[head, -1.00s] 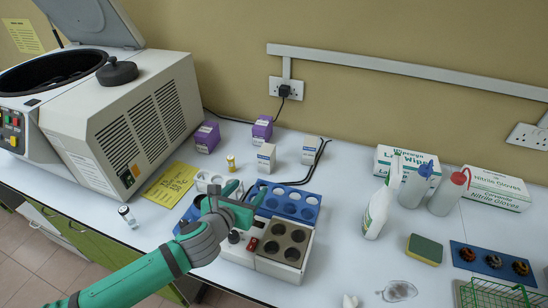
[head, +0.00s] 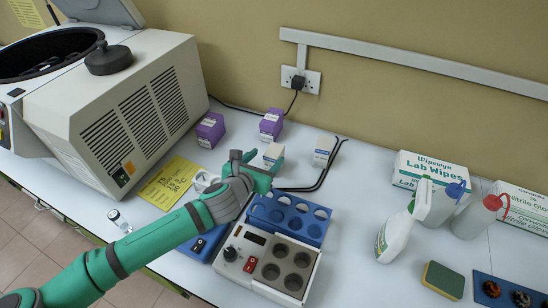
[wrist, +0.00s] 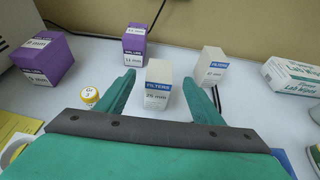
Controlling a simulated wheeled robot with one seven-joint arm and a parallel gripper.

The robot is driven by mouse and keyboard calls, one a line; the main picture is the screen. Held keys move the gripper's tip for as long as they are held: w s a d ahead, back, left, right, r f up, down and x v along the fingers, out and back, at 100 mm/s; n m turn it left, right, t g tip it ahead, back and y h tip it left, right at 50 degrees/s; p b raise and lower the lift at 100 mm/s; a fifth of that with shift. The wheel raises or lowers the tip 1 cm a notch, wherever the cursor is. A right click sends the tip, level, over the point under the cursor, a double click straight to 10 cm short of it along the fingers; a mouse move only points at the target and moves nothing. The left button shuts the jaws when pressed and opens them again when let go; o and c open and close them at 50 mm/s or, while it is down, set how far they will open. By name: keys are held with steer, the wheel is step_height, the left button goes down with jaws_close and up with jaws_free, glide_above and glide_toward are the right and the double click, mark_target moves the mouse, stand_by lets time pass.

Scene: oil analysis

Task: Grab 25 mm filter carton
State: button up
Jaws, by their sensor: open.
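The 25 mm filter carton (wrist: 158,86) is a small white box with a blue band reading "FILTERS" and "25 mm". It stands upright in the wrist view, ahead of and between the two green fingers. In the head view the carton (head: 273,155) stands just beyond my gripper, its lower part hidden by the fingers. My gripper (wrist: 156,92) is open and empty, its fingertips on either side of the carton's near area. In the head view my gripper (head: 252,170) reaches over the back of the blue rack. I cannot tell whether a finger touches the carton.
A similar white carton marked 27 mm or so (wrist: 210,68) stands to the right. Purple valve boxes (wrist: 134,44) (wrist: 42,57) stand behind and left. A yellow-capped vial (wrist: 90,96) is near the left finger. The blue rack (head: 290,217) and heating block (head: 265,262) lie in front.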

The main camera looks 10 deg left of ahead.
mark_target(274, 150)
steer(key=shift+x, duration=3.7)
steer(key=shift+c, duration=0.6)
steer(key=c, duration=1)
steer(key=shift+c, duration=0.3)
steer(key=shift+r, duration=0.1)
